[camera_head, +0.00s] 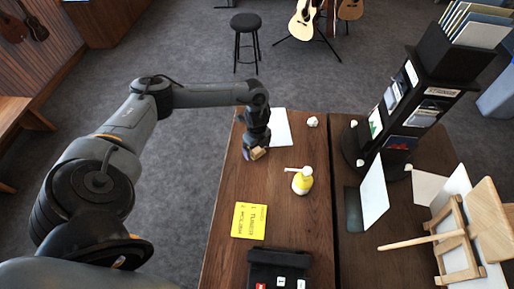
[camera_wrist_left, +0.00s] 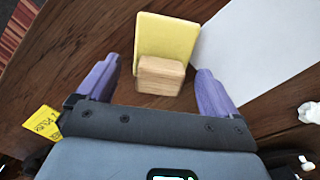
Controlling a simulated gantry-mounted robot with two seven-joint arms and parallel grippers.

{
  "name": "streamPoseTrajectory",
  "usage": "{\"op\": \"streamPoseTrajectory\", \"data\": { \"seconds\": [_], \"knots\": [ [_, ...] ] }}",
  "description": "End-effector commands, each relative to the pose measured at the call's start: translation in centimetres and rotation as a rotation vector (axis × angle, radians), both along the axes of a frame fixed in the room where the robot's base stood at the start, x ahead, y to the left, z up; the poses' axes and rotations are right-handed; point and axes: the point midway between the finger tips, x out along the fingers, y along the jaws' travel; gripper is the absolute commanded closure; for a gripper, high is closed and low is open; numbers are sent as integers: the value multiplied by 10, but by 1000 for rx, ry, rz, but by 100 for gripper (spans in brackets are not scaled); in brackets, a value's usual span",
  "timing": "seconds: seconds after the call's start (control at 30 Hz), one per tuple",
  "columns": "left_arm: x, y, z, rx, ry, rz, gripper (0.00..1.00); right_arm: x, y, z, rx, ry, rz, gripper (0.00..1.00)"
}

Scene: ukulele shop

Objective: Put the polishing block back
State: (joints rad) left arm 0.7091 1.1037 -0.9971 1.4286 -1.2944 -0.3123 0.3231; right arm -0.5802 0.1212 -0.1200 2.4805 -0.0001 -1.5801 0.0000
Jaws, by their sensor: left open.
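A small light wooden block (camera_head: 257,153) is at the left edge of the brown table, beneath my left gripper (camera_head: 251,153). In the left wrist view the wooden block (camera_wrist_left: 161,76) shows against a flat yellow pad (camera_wrist_left: 166,40); I cannot tell whether the two are one piece. This appears to be the polishing block. My left gripper (camera_wrist_left: 160,76) is open, with its purple fingers apart on either side of the wooden block and visible gaps to it. My right gripper is not in view.
A white sheet (camera_head: 280,128) lies beside the block. A black rack (camera_head: 420,100) stands at right.

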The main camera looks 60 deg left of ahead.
Motion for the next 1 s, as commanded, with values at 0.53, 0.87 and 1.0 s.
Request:
{"op": "streamPoseTrajectory", "data": {
  "seconds": [0.53, 0.87, 1.0],
  "knots": [
    [2, 1, 94, 2, -5, -1, 6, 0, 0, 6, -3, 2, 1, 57],
    [1, 0, 117, 0, -2, 0, 6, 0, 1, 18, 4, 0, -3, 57],
    [1, 0, 118, 0, -2, -1, 6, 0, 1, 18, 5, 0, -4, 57]
  ]
}}
